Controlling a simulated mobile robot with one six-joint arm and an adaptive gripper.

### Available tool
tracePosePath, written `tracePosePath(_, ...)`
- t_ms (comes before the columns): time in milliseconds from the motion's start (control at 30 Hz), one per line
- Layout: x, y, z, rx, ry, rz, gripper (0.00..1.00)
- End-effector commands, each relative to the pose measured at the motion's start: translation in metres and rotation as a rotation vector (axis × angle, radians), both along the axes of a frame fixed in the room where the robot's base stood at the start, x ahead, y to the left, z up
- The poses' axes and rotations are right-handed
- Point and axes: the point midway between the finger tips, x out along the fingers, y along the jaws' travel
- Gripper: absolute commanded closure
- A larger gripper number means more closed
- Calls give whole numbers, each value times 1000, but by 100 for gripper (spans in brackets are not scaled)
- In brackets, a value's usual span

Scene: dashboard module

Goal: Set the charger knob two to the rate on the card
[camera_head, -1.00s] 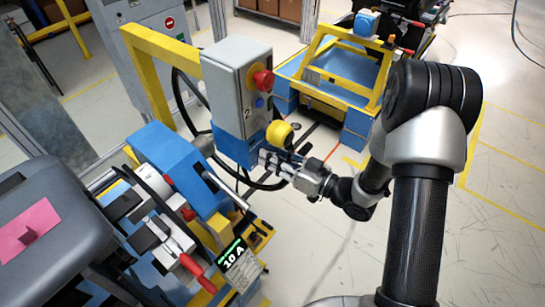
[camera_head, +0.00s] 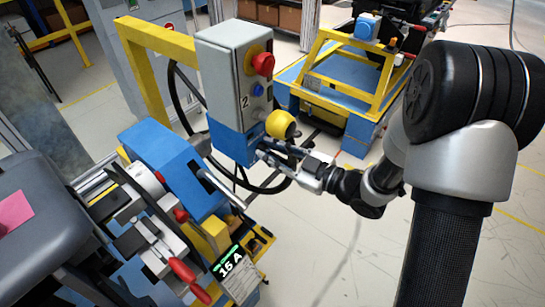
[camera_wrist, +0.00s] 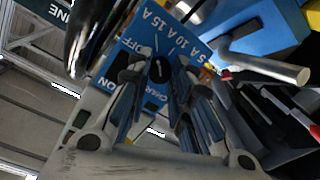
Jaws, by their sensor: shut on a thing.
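The charger box (camera_head: 222,72) is a grey case marked 2 with a blue lower panel (camera_head: 226,140). My gripper (camera_head: 268,152) is at the lower front of this panel. In the wrist view, the dark charger knob (camera_wrist: 158,70) sits between my fingers (camera_wrist: 157,82), which are shut on it. The blue face (camera_wrist: 150,42) around it appears upside down, with OFF, ON and 5 A, 10 A, 15 A marks. The knob's exact setting is hard to read. In the head view the gripper hides the knob. The card (camera_head: 238,276) at the lower middle reads 15 A.
A yellow ball-shaped part (camera_head: 281,124) is just above my gripper, and a red button (camera_head: 263,64) is higher on the box. A blue machine (camera_head: 170,160) with red-handled clamps is to the left. A yellow frame (camera_head: 335,70) stands behind. Floor at right is open.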

Motion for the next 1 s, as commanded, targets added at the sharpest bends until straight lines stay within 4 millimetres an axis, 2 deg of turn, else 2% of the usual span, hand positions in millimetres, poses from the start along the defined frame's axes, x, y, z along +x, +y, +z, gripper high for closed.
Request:
tracePosePath(667,0,0,0,-38,-48,-1,100)
tracePosePath(700,0,0,0,-38,-47,-1,77)
tracePosePath(1000,0,0,0,-38,-47,-1,58)
